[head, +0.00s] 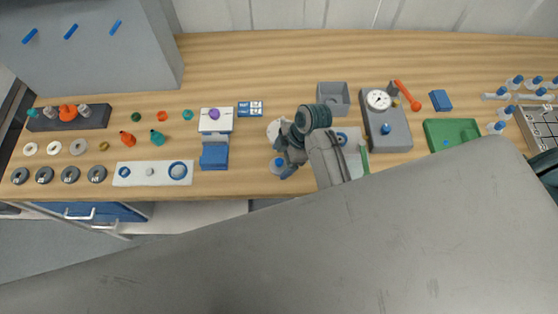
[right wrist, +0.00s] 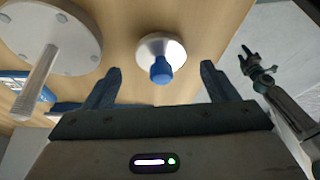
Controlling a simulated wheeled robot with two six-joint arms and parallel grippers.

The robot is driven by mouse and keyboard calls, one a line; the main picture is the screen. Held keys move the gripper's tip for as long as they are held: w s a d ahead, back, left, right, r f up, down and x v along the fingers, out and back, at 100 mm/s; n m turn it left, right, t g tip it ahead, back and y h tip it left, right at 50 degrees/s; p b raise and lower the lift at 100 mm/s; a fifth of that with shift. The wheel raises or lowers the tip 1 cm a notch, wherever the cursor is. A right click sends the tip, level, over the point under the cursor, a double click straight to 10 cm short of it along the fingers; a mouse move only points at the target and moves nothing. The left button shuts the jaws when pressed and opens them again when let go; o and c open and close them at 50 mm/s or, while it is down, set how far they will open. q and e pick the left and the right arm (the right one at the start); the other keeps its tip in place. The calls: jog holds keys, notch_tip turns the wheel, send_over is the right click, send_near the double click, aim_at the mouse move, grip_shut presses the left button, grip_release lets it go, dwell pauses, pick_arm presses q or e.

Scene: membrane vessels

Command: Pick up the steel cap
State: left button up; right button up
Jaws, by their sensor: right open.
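A small round pale metallic piece with a blue knob (right wrist: 160,72) stands on the wooden table in the right wrist view. It may be the steel cap, but I cannot tell for sure. My right gripper (right wrist: 160,88) is open, with one finger to each side of this piece in the picture and nothing held. In the head view my right gripper (head: 284,156) is over the table's front part, and its own wrist hides some of what lies beneath. My left gripper (right wrist: 259,73) seems to be the small dark one beyond the table edge in the wrist view.
A large pale disc with a threaded rod (right wrist: 62,35) stands beside the small piece. A grey bin (head: 341,101), a gauge unit (head: 397,135) and a green tray (head: 436,126) are to the right. A blue box (head: 214,156) and white plate (head: 133,173) are to the left.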

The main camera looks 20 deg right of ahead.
jog(key=shift+a+f, duration=0.3)
jog(key=shift+f, duration=0.15)
jog(key=shift+a+f, duration=0.15)
jog(key=shift+f, duration=0.35)
jog(key=c, duration=1.2)
pick_arm(q)
jog(key=shift+w+r, duration=0.1)
jog(key=shift+r, duration=0.4)
jog(key=shift+w+f, duration=0.1)
jog(key=shift+f, duration=0.1)
